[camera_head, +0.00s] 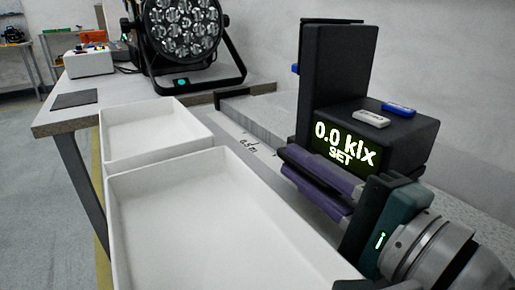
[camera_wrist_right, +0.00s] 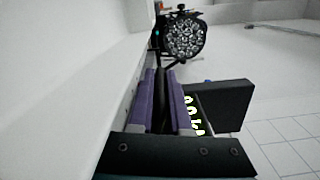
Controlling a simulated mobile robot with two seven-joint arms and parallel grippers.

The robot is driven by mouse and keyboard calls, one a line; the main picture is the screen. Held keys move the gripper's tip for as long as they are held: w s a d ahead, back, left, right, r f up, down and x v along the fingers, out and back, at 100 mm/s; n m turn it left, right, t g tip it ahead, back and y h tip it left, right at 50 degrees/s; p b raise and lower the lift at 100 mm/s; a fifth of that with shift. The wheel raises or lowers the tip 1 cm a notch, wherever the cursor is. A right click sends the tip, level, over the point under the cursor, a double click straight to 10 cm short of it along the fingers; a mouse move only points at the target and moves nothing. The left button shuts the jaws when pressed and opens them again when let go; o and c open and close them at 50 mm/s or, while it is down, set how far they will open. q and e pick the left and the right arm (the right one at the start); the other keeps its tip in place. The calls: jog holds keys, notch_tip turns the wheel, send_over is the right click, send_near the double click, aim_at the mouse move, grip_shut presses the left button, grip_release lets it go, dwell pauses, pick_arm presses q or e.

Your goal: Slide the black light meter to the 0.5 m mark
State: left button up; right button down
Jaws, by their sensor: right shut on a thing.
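The black light meter (camera_head: 390,140) stands on the rail at the right of the head view, with a tall upright plate (camera_head: 335,75) and a lit display reading "0.0 klx SET". My right gripper (camera_head: 318,180) is at its front, its purple fingers shut on a dark part of the meter that they mostly hide. In the right wrist view the fingers (camera_wrist_right: 163,105) close around this dark part, with the meter's plate (camera_wrist_right: 222,103) to their right. The 0.5 m mark (camera_head: 249,145) is on the light rail, left of the meter and nearer the lamp. My left gripper is not in view.
The round stage lamp (camera_head: 185,28) stands at the far end of the bench (camera_head: 125,112). Two white trays, a far one (camera_head: 155,130) and a near one (camera_head: 200,210), lie left of the rail. Two small sticks, one white (camera_head: 370,118) and one blue (camera_head: 398,108), lie on the meter.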

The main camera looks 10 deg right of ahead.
jog(key=shift+r, duration=0.1)
dwell(0.3)
jog(key=shift+w, duration=0.35)
jog(key=x, duration=0.9)
jog(key=shift+a, duration=0.1)
jog(key=c, duration=0.9)
grip_release()
jog(key=shift+s, duration=0.1)
